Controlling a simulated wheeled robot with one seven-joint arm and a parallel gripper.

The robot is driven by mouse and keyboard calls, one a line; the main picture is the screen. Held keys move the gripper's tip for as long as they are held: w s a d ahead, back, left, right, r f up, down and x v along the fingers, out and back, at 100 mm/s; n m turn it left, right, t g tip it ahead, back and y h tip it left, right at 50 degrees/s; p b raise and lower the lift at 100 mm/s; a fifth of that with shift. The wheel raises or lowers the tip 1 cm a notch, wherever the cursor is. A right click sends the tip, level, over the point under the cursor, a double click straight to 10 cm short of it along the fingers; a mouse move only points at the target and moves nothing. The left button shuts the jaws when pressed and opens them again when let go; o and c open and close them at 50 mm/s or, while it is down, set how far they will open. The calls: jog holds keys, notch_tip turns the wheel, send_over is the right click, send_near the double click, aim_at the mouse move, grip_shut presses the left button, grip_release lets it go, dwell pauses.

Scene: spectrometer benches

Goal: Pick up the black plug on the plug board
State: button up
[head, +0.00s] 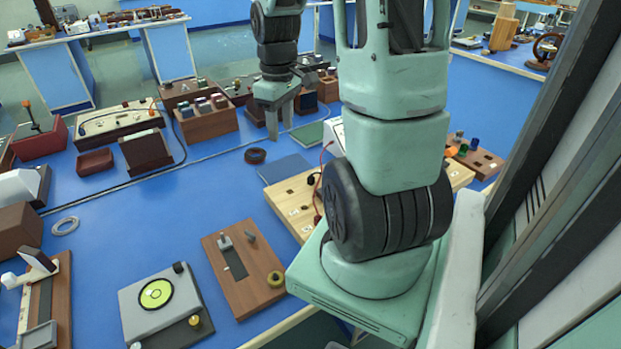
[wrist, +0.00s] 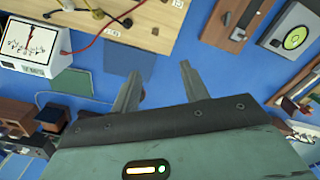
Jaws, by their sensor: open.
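The light wooden plug board (head: 282,190) lies on the blue bench, partly hidden behind my arm in the head view. A small black plug (head: 312,180) stands on it near a red lead. In the wrist view the board (wrist: 165,42) runs along the top, and a small black piece that looks like the plug (wrist: 127,22) sits on it near the red lead. My gripper (head: 280,122) is open and empty, above the bench beyond the board in the head view. In the wrist view the space between its fingers (wrist: 158,76) is over bare blue bench, apart from the board.
A white meter (wrist: 36,42) stands beside the board, with a flat blue-grey mat (head: 284,168) near it. A dark ring (head: 255,155) lies on the bench. Wooden blocks with cells (head: 206,124) stand further back.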

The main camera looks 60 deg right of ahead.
jog(key=s+d+m, duration=0.1)
jog(key=s+d, duration=0.3)
jog(key=d, duration=0.2)
send_over(311, 177)
notch_tip(311, 177, down, 12)
jog(key=shift+r, duration=0.25)
jog(key=shift+f, duration=2.95)
grip_shut()
